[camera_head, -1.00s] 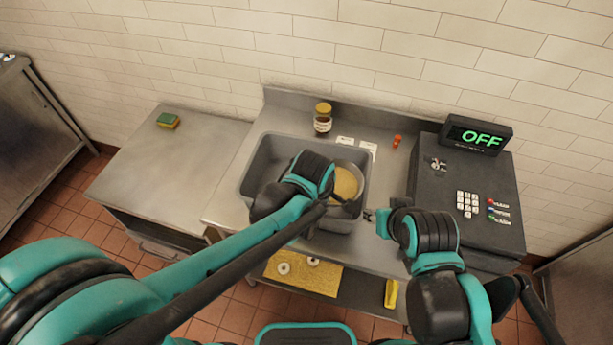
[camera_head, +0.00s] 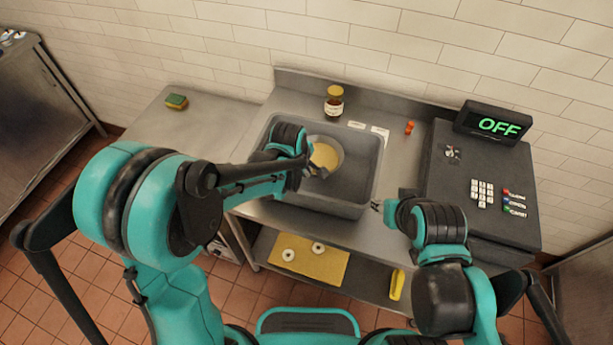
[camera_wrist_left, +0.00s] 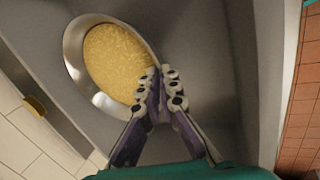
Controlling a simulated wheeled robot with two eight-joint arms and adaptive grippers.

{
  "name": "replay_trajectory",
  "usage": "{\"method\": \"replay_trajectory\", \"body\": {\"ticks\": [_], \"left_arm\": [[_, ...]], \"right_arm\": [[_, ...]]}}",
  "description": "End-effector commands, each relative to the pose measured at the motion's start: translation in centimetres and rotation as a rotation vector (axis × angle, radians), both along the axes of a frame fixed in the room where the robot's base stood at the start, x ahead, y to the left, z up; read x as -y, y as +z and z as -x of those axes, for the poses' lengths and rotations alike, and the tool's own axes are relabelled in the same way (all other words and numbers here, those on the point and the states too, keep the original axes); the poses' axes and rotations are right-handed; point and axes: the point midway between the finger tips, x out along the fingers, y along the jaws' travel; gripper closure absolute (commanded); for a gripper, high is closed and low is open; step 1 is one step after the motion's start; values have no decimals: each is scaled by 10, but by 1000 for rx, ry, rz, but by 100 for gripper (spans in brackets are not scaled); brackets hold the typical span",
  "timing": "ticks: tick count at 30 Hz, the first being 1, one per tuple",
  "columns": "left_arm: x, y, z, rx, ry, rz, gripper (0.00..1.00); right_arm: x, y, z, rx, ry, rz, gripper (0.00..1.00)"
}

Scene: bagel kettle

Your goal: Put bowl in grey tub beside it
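A metal bowl (camera_head: 331,150) filled with yellow grain-like stuff is over or inside the grey tub (camera_head: 364,195), near its middle. The bowl also shows in the left wrist view (camera_wrist_left: 76,62), with the tub's grey walls around it. My left gripper (camera_head: 312,169) is at the bowl's near rim. In the left wrist view its fingers (camera_wrist_left: 158,75) are close together, with the rim between them. I cannot tell whether the bowl touches the tub floor. My right gripper (camera_head: 377,206) is just right of the tub, its small fingertips apart and empty.
A jar with a yellow lid (camera_head: 334,101) stands behind the tub. White labels and a small orange item (camera_head: 409,128) are to its right. A dark keypad machine (camera_head: 480,190) reading OFF stands at right. A sponge (camera_head: 176,101) lies on the left counter. A yellow mat (camera_head: 308,260) is below.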

Motion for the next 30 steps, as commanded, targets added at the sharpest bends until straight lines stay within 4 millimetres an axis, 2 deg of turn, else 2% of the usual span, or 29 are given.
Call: {"method": "replay_trajectory", "body": {"ticks": [3, 6, 17, 20, 30], "left_arm": [[0, -21, 0, 1, 0, 0, 100], [0, -30, 0, 1, 0, 0, 100], [0, -33, 0, 1, 1, 1, 100], [0, -32, 0, 0, 1, 0, 74], [0, -30, 0, 0, 1, 0, 74]], "right_arm": [[0, -8, 0, 0, 0, 0, 60], [0, -11, 0, 0, 0, 0, 60], [0, -14, 0, 0, 0, 0, 60], [0, -13, 0, 0, 0, 0, 60], [0, -11, 0, 0, 0, 0, 60]]}}
